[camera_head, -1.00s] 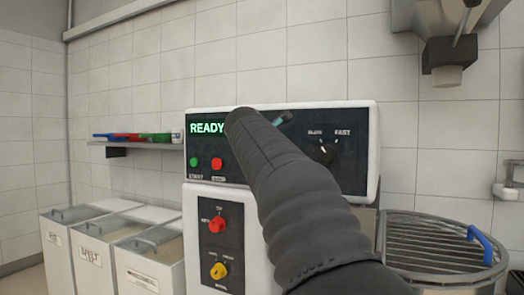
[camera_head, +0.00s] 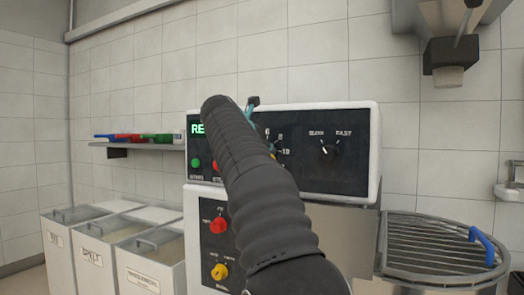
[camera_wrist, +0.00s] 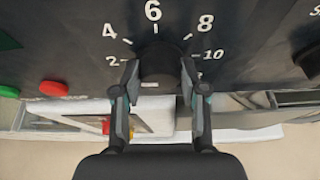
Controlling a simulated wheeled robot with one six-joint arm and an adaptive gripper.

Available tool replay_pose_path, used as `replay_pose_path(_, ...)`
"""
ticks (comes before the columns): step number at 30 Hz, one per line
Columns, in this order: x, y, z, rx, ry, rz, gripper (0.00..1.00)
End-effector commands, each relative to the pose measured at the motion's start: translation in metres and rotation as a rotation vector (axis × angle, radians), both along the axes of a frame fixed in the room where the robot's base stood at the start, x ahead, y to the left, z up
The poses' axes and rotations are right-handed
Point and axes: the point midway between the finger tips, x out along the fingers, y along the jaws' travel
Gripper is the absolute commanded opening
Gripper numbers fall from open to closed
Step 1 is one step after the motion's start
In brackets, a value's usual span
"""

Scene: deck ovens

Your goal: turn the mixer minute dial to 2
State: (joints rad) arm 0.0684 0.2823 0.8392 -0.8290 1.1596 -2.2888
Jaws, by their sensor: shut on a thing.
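The mixer minute dial is a dark round knob (camera_wrist: 157,66) on the black panel, ringed by white numbers 2, 4, 6, 8 and 10. In the wrist view my gripper (camera_wrist: 158,82) has one finger on each side of the knob and is shut on it. The 2 is left of the knob, the 6 above it. I cannot make out a clear pointer on the knob. In the head view my arm hides most of the dial; the 6, 8 and 10 show on the mixer panel (camera_head: 362,150) at the arm's right edge.
A green button (camera_head: 196,163) and a red button are left of my arm; a second selector knob (camera_head: 329,149) is to its right. Red (camera_head: 219,225) and yellow (camera_head: 219,271) knobs sit below. A wire-guarded bowl (camera_head: 440,240) stands right, lidded bins (camera_head: 150,265) left.

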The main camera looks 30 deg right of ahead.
Motion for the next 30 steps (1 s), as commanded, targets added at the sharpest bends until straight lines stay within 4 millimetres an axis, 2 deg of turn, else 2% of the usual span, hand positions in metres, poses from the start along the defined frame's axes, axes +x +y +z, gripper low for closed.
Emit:
replay_pose_path(1, 0.0001, -0.0007, 0.0046, -0.015, 0.001, 0.001, 0.08)
replay_pose_path(19, -0.0006, -0.0008, 0.0059, -0.037, 0.026, 0.001, 0.08)
replay_pose_path(20, -0.0007, -0.0009, 0.0058, -0.037, 0.026, 0.001, 0.5)
replay_pose_path(22, -0.0005, -0.0007, 0.005, -0.036, 0.028, 0.0, 0.68)
replay_pose_path(30, 0.0001, 0.0008, 0.0024, -0.032, 0.033, 0.002, 0.68)
